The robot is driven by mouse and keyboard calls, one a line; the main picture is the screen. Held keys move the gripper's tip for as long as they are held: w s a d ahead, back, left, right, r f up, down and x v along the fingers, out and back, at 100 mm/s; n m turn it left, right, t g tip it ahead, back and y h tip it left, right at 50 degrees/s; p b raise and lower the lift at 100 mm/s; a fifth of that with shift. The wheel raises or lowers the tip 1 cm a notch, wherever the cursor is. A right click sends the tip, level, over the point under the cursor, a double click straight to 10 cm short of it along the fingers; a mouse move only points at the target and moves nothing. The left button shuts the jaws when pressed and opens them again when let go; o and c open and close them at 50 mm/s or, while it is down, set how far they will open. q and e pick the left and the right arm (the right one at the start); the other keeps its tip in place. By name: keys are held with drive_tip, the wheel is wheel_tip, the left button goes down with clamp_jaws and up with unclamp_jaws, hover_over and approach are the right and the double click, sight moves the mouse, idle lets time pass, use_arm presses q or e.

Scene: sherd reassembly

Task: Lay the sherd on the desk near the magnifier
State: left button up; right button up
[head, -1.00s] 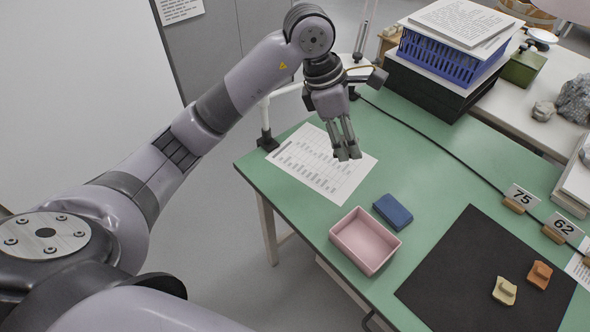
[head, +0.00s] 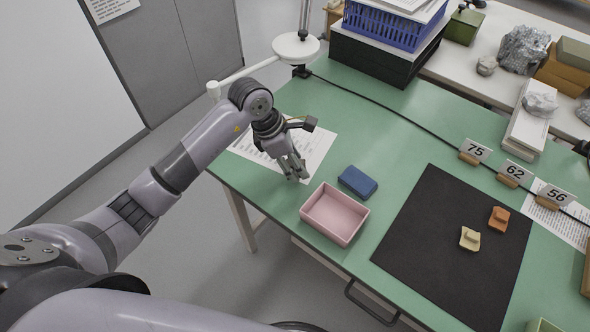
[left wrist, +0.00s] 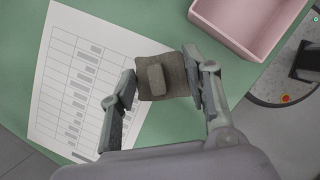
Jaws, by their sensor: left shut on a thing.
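My left gripper (head: 298,172) is over the near right part of the printed sheet, close to the pink tray. In the left wrist view, the gripper (left wrist: 161,84) is shut on a grey-brown sherd (left wrist: 170,88), a squarish piece with a raised block on its face. The sherd cannot be made out between the fingers in the head view. The magnifier (head: 296,47), a white round head on a pale arm, stands at the far left corner of the green desk (head: 400,120), beyond the gripper. My right gripper is out of view.
The pink tray (head: 322,234) and a blue box (head: 358,181) lie right of the gripper. A printed sheet (head: 318,140) lies below it. A black mat (head: 425,220) holds a cream sherd (head: 470,238) and an orange sherd (head: 499,219). A cable crosses the desk; green surface behind the blue box is clear.

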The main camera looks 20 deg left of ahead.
use_arm(q)
drive_tip(key=shift+f, duration=2)
drive_tip(key=shift+f, duration=0.1)
drive_tip(key=o, duration=1.2)
drive_tip(key=shift+c, duration=0.2)
drive_tip(key=shift+r, duration=0.25)
drive_tip(key=v, duration=1.1)
drive_tip(key=shift+a+r, duration=0.2)
drive_tip(key=shift+r, duration=0.15)
drive_tip(key=shift+s, duration=0.1)
